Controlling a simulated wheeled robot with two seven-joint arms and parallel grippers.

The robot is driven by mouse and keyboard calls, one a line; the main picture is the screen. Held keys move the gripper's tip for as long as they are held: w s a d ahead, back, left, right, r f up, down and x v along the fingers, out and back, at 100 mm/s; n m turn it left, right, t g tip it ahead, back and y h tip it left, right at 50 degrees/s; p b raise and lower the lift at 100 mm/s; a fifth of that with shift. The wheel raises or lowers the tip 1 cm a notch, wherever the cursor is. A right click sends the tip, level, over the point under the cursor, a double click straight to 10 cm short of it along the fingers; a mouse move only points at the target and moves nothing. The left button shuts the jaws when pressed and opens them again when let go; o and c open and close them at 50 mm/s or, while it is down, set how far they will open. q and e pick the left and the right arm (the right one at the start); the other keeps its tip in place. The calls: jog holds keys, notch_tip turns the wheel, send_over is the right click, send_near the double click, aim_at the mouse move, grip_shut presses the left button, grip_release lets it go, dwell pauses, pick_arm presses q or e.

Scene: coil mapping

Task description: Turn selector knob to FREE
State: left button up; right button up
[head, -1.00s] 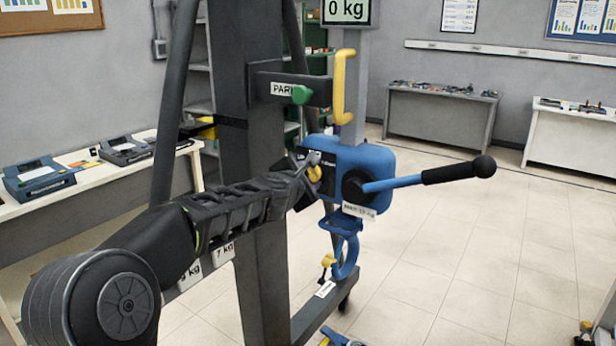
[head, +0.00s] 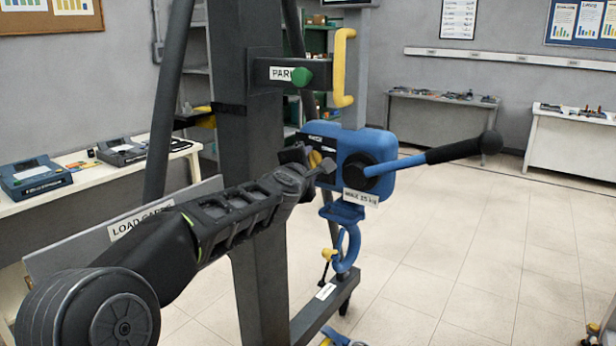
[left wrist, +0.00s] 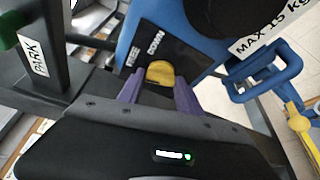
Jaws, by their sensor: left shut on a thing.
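The blue hoist body (head: 385,145) hangs on the grey stand, with a black-gripped lever (head: 450,152) pointing right. The yellow selector knob (head: 315,158) is on its dark front plate, mostly hidden by my left gripper in the head view. In the left wrist view the knob (left wrist: 160,72) sits between the two purple fingers of my left gripper (left wrist: 159,80), which is shut on it. My right gripper is not in view.
A PARK bracket (head: 275,75) with a green knob and a yellow handle (head: 343,70) stand above the hoist. A blue hook (head: 347,247) hangs below it. A LOAD board (head: 125,235) lies behind my left arm.

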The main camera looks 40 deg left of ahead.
pick_arm(q)
jog(key=shift+f+m+t+y+b, duration=0.2)
jog(key=shift+m+t+y+b, duration=0.25)
jog(key=shift+m+b, duration=1.25)
jog(key=shift+n, duration=0.3)
jog(key=o, duration=1.4)
jog(key=shift+r, duration=0.1)
jog(key=b+v, duration=0.2)
jog(key=v, duration=0.5)
jog(key=shift+s+d, duration=0.15)
jog(key=shift+s, duration=0.2)
